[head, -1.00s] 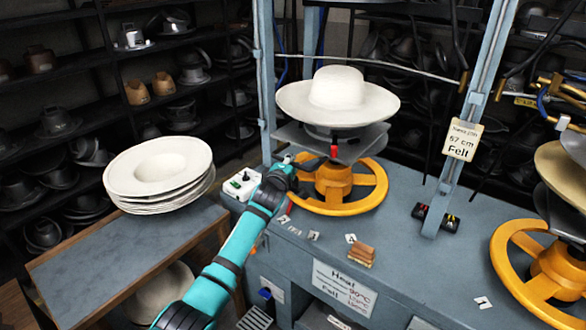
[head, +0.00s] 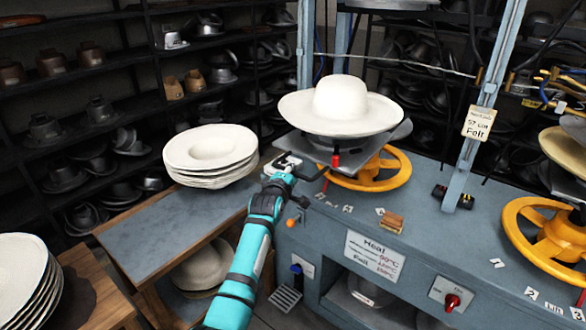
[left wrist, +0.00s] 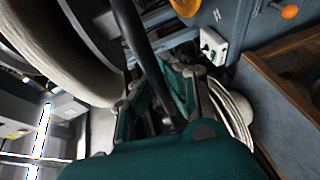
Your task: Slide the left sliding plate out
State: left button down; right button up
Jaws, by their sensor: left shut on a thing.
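The left sliding plate (head: 358,148) is a grey plate below a white wide-brimmed hat (head: 340,105), above the left yellow wheel (head: 393,175). Plate and hat stand off-centre from the wheel, toward the front left. A dark handle with a red piece (head: 335,160) runs from the plate's front toward my left gripper (head: 290,165). My left gripper is shut on this handle, left of the hat. In the left wrist view the dark bar (left wrist: 135,40) passes between my fingers (left wrist: 160,105), beside the pale brim (left wrist: 55,60). My right gripper is not in view.
A stack of white hat bodies (head: 210,155) lies on the side table (head: 165,235) close to my left arm. An upright blue post (head: 470,140) stands right of the wheel. A wooden block stack (head: 392,222) sits on the blue bench (head: 440,235).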

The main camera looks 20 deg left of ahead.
pick_arm(q)
jog(key=shift+s+r, duration=0.1)
jog(key=shift+s, duration=0.1)
jog(key=shift+a, duration=0.1)
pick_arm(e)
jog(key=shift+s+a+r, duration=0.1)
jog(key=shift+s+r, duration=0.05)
pick_arm(q)
jog(key=shift+f, duration=0.25)
jog(key=c, duration=1.7)
grip_release()
jog(key=shift+s, duration=0.1)
jog(key=o, duration=0.4)
jog(key=shift+s+a+r, duration=0.1)
jog(key=shift+s+r, duration=0.1)
jog(key=shift+s, duration=0.05)
jog(key=shift+c, duration=0.2)
jog(key=s+r, duration=0.2)
jog(key=s, duration=0.9)
jog(key=shift+s+d, duration=0.3)
jog(key=shift+s, duration=0.05)
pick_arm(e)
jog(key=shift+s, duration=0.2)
